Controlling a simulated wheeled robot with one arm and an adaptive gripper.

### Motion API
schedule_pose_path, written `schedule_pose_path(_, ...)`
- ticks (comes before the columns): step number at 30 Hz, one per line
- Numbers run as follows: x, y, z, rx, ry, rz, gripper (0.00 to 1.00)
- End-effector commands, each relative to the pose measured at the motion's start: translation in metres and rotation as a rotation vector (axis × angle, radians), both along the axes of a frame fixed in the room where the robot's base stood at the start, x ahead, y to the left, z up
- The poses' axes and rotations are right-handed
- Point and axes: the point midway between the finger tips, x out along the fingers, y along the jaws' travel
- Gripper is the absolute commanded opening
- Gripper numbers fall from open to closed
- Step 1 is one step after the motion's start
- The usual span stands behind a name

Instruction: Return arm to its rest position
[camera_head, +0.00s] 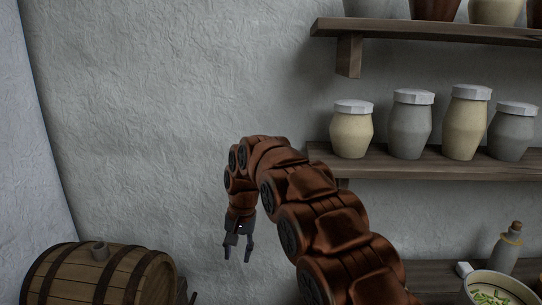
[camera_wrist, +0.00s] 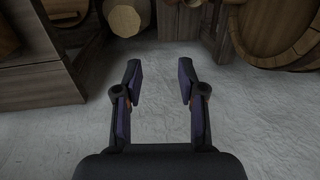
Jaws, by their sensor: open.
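My gripper (camera_head: 238,247) hangs pointing down at the end of my reddish-brown arm in the head view. It is open and empty, in front of the pale plaster wall. In the wrist view my gripper (camera_wrist: 162,84) shows two dark fingers spread apart, with only grey-white floor between them. My arm arches up from the lower right and bends down at the wrist. The gripper is above and to the right of a wooden barrel (camera_head: 70,278), and apart from it.
A wooden shelf (camera_head: 430,165) with several lidded jars is right of my arm, with another shelf (camera_head: 430,32) above. Lower right are a bottle (camera_head: 507,252) and a bowl (camera_head: 500,289). The wrist view shows a large barrel (camera_wrist: 270,30) and wooden furniture (camera_wrist: 40,88).

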Motion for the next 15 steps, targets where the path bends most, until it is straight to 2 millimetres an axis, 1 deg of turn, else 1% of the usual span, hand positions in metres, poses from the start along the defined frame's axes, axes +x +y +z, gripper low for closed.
schedule_pose_path(1,-0.008,-0.014,0.012,-0.006,0.003,-0.003,0.40)
schedule_pose_path(3,-0.019,-0.031,0.022,-0.015,0.007,-0.004,0.40)
schedule_pose_path(11,-0.066,-0.091,0.052,-0.043,0.024,-0.004,0.40)
schedule_pose_path(15,-0.096,-0.121,0.064,-0.057,0.034,-0.002,0.40)
